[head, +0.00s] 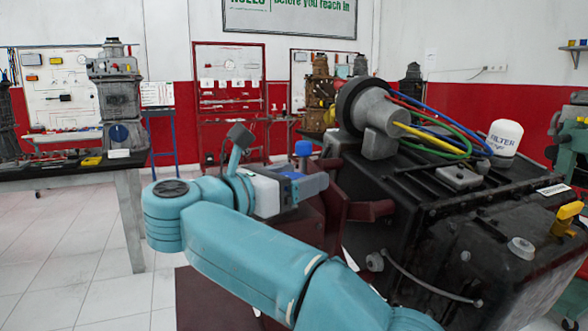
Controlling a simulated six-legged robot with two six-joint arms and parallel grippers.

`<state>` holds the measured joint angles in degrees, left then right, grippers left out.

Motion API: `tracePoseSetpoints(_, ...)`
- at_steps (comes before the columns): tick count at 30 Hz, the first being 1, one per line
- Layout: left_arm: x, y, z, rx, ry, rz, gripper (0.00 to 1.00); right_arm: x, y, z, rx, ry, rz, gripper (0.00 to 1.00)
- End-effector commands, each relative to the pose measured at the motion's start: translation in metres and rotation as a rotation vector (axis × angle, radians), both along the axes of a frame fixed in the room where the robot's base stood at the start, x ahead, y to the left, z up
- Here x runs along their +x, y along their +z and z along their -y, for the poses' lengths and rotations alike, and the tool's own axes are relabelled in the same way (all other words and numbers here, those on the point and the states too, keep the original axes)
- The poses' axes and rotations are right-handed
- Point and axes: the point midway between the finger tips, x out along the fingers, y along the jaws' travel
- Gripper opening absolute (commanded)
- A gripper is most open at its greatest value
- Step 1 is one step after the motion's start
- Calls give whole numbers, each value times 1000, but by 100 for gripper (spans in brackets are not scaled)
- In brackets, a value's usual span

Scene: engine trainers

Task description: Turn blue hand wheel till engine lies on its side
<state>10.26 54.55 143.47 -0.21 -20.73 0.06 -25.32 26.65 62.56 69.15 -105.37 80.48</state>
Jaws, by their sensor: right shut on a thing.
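The engine (400,205) is a large black block at the right, held on a dark red stand (368,210). Its top carries a grey round part, coloured hoses and a white filter, and it looks somewhat tilted, not flat on its side. A blue knob (303,148), which looks like part of the blue hand wheel, stands at the stand's near left side. My right gripper (314,184) is shut at the hand wheel, just below the knob. The gripper hides most of the wheel and the exact grip. My left gripper is not in view.
A bench (60,176) with another engine (118,95) stands at the left. Red-framed tool boards (228,85) stand at the back wall. Tiled floor (75,260) is free between the bench and my arm. Another green machine (570,140) is at the right edge.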

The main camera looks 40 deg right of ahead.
Motion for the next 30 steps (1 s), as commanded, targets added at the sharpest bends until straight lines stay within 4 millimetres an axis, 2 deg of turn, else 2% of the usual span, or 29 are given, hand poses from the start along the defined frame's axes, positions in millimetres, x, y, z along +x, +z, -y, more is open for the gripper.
tracePoseSetpoints(1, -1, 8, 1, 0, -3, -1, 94, 1, 4, 1, -3, -45, -1, 43)
tracePoseSetpoints(5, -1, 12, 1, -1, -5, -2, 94, -1, 3, 1, -3, -133, 1, 43)
tracePoseSetpoints(11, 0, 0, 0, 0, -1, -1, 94, 0, -1, 0, -7, -248, 5, 43)
tracePoseSetpoints(15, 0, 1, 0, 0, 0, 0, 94, -1, 2, 0, -7, -314, 3, 43)
tracePoseSetpoints(30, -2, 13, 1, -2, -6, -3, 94, -6, 0, 0, -3, -430, -3, 43)
